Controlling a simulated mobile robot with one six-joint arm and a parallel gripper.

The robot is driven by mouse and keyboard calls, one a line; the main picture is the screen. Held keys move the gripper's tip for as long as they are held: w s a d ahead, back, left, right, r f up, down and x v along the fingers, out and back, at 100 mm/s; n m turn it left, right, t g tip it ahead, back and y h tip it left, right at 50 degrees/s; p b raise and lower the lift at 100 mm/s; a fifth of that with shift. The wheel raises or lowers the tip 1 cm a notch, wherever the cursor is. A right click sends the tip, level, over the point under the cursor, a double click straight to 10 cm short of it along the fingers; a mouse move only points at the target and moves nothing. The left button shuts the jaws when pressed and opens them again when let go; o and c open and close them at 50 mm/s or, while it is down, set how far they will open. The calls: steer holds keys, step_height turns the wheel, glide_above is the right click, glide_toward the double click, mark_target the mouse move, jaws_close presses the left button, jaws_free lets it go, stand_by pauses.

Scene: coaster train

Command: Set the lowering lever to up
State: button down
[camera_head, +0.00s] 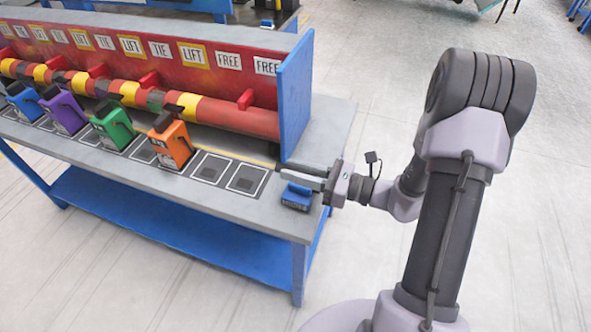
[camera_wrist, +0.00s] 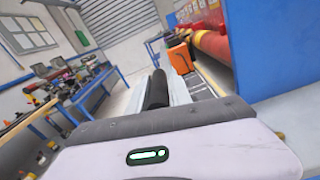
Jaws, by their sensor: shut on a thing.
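A small blue box (camera_head: 297,196) sits at the near right end of the grey bench, below my gripper (camera_head: 283,171). My gripper reaches in from the right with its fingers level, just above the box and beside the blue end panel. In the wrist view a dark rounded bar (camera_wrist: 157,90) lies between the pale fingers, and my gripper is shut on it. It looks like the handle of the lowering lever. The lever is largely hidden by the fingers in the head view, and I cannot tell its setting.
The bench (camera_head: 275,215) carries orange (camera_head: 171,140), green (camera_head: 113,127), purple (camera_head: 65,113) and blue units in a row. Two marked pads to their right are empty. The blue end panel (camera_head: 296,95) stands close to my fingers.

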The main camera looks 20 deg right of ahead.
steer(key=shift+w+d, duration=0.1)
steer(key=w+d+m+p, duration=0.6)
steer(key=w+m+p, duration=0.1)
steer(key=w, duration=0.1)
steer(key=shift+w+m+p, duration=0.3)
steer(key=shift+m+p, duration=0.05)
steer(key=shift+m, duration=0.05)
stand_by(0.5)
steer(key=shift+d, duration=0.1)
steer(key=c, duration=1.3)
jaws_free()
steer(key=shift+o, duration=0.2)
steer(key=shift+d+r, duration=0.1)
steer(key=shift+d, duration=0.05)
